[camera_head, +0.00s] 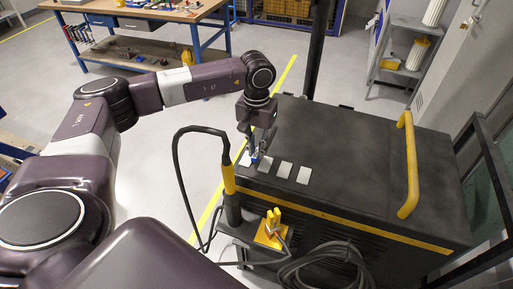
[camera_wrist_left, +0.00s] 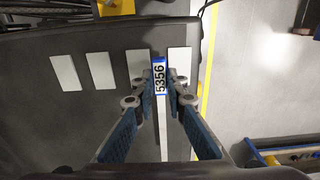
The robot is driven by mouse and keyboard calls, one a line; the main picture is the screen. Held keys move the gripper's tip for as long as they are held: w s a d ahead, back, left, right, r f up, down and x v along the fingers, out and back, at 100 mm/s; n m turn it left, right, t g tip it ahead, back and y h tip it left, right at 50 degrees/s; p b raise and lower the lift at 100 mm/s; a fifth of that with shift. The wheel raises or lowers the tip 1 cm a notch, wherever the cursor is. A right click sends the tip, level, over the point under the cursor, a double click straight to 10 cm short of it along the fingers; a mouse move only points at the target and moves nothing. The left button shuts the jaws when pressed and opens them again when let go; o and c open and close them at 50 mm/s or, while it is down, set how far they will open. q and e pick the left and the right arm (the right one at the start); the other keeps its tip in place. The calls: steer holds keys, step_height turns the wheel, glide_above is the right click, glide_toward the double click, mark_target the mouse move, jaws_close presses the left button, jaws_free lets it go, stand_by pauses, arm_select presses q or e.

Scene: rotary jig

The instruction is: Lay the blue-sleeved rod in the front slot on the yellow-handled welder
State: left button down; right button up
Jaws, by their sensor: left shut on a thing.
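The welder (camera_head: 350,150) is a large dark box with a yellow handle (camera_head: 408,165) along its far right side. Several pale flat rectangles lie in a row on its top near the left edge, such as the one at the right end (camera_head: 304,175); the row also shows in the wrist view (camera_wrist_left: 99,70). My left gripper (camera_head: 252,158) is over that edge of the top. In the wrist view its fingers are shut on a rod (camera_wrist_left: 163,125) with a blue sleeve (camera_wrist_left: 159,75) labelled 5356, between two pale rectangles. Whether the rod touches the welder top I cannot tell. My right gripper is not in view.
A torch with a yellow grip (camera_head: 228,180) and black cable stands at the welder's left front. A yellow block (camera_head: 270,230) and coiled cable (camera_head: 325,268) are beside it. A workbench (camera_head: 150,10) stands at the back left. Most of the welder top is clear.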

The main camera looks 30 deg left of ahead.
arm_select(q)
steer(key=shift+f, duration=0.5)
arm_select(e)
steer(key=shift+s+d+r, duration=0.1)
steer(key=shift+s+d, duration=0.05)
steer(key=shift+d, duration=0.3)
arm_select(q)
steer(key=shift+f+b, duration=0.6)
steer(key=shift+b, duration=0.1)
steer(key=c, duration=1.9)
jaws_free()
steer(key=shift+c, duration=0.2)
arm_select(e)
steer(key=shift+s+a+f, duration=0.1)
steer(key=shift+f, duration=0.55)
arm_select(q)
steer(key=shift+r, duration=0.1)
